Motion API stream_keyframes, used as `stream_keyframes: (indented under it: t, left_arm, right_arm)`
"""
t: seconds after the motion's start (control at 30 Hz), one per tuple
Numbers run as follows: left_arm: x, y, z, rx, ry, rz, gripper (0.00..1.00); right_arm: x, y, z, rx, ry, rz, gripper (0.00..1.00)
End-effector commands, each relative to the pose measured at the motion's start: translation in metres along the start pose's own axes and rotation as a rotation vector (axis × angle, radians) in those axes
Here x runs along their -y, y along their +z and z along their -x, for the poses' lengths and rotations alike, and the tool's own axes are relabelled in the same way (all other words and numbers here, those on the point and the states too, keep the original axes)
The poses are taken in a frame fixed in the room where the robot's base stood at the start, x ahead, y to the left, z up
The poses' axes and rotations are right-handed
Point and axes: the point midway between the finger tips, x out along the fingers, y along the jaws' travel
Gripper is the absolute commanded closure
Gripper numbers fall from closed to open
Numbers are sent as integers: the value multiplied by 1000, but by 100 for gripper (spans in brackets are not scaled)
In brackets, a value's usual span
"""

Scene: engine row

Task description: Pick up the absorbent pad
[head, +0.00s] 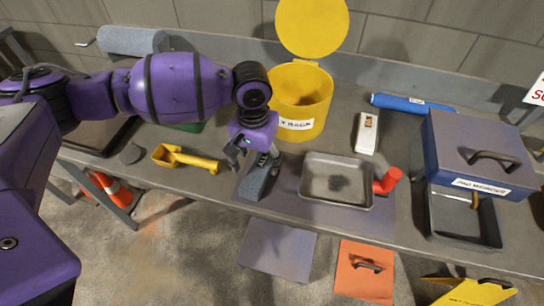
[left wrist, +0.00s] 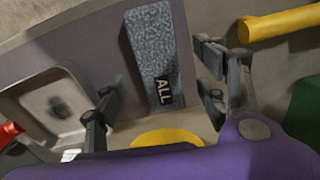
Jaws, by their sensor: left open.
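The absorbent pad (head: 256,184) is a grey, speckled block lying near the front edge of the bench, left of the metal tray. In the left wrist view the pad (left wrist: 152,45) shows a black label reading "ALL". My left gripper (head: 252,160) is open and empty, just above the pad's far end in the head view. In the left wrist view its fingers stand apart on either side of the pad, and I see no contact. The gripper partly hides the pad in the head view. My right gripper is not in view.
A metal tray (head: 312,194) with a dark spot and a red elbow-shaped piece (head: 388,181) lie to the right. A yellow bin (head: 318,116) with its lid raised stands behind. A yellow scoop (head: 191,160) lies left. A lidded blue-grey box (head: 460,150) is far right.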

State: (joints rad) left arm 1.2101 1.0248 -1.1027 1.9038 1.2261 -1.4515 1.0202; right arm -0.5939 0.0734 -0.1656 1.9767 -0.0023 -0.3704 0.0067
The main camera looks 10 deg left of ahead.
Motion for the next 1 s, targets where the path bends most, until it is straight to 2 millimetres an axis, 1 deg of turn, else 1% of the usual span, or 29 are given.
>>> stream_keyframes:
  t: [0.03,0.1,0.2,0.3,0.47,0.8,1.0]
  left_arm:
    - [-1,1,-9,5,-1,0,34]
    - [-2,0,-21,5,-1,0,34]
    - [-1,0,-35,3,-1,0,34]
    - [-2,0,-39,1,-1,0,34]
    - [-2,0,-38,0,0,-1,34]
    - [-2,0,-38,0,0,-1,79]
    - [-2,0,-38,0,0,-1,79]
  right_arm:
    - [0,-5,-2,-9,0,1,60]
    - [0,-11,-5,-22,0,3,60]
    - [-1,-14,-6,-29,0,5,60]
    - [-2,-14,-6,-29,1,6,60]
    - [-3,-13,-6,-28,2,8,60]
    - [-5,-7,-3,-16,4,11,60]
    - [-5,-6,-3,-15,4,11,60]
